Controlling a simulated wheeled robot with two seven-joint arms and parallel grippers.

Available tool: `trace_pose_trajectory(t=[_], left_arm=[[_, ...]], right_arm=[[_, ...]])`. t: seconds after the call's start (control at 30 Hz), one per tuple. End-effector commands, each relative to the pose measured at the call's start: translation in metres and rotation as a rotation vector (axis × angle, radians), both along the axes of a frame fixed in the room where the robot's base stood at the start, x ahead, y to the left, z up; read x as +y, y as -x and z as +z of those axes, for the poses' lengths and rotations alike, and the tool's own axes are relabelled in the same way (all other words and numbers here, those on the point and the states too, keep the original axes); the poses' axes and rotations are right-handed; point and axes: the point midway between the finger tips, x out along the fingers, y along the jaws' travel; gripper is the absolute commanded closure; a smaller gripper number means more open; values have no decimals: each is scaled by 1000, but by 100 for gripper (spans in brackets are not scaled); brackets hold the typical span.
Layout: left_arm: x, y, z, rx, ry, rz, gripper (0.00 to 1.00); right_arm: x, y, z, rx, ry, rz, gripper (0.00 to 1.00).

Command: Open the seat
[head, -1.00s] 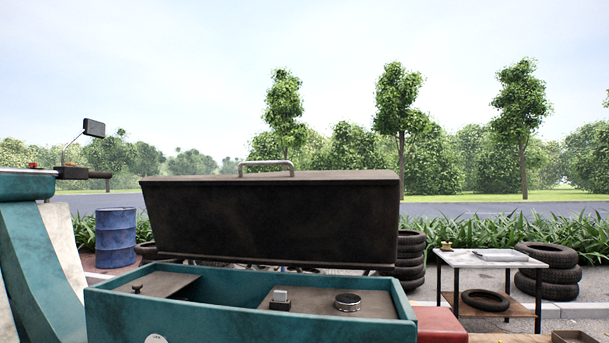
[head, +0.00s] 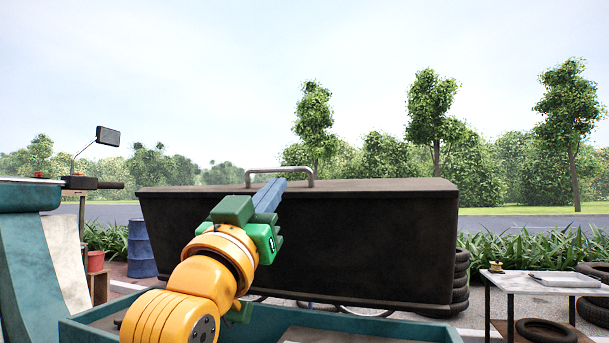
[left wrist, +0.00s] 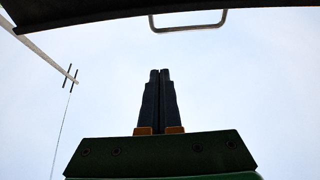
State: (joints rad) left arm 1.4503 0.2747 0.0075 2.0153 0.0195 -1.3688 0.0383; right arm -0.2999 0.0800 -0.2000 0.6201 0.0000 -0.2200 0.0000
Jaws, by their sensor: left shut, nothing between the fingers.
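The seat (head: 360,245) is a long dark brown panel standing raised behind the open teal bin of the scooter body (head: 370,325). A grey metal handle (head: 281,171) arches above its upper edge. My left gripper (head: 276,186) reaches up in front of the seat, its shut, empty fingertips just below the handle in the head view. I cannot tell whether they touch the seat. In the left wrist view, the shut fingers (left wrist: 160,74) point up against the sky, with the handle (left wrist: 188,26) and seat edge (left wrist: 90,12) beyond. My right gripper is not in view.
My left arm covers part of the bin. The scooter's front with handlebar (head: 92,183) and mirror (head: 107,136) stands at left. A blue drum (head: 141,250) is behind. A small table (head: 545,288) and tyres (head: 592,312) stand at right. Open air lies above the seat.

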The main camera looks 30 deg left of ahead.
Motion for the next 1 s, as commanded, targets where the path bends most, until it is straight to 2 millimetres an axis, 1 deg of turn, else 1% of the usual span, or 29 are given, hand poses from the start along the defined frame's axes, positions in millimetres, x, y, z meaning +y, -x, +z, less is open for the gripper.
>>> trace_pose_trajectory(t=[0.03, 0.43, 0.5, 0.6, 0.7, 1.0], left_arm=[[2, -7, 7, 5, 1, 0, 100], [19, -80, 52, 8, 1, 0, 100], [22, -92, 45, 8, 0, 0, 100], [25, -105, 40, 8, 0, 0, 100], [26, -113, 36, 6, 0, -1, 100], [27, -116, 34, 4, -1, -1, 100]], right_arm=[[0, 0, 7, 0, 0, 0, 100], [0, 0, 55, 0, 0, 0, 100], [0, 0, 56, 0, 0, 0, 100], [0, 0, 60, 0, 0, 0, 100], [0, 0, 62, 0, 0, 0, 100], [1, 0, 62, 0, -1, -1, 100]])
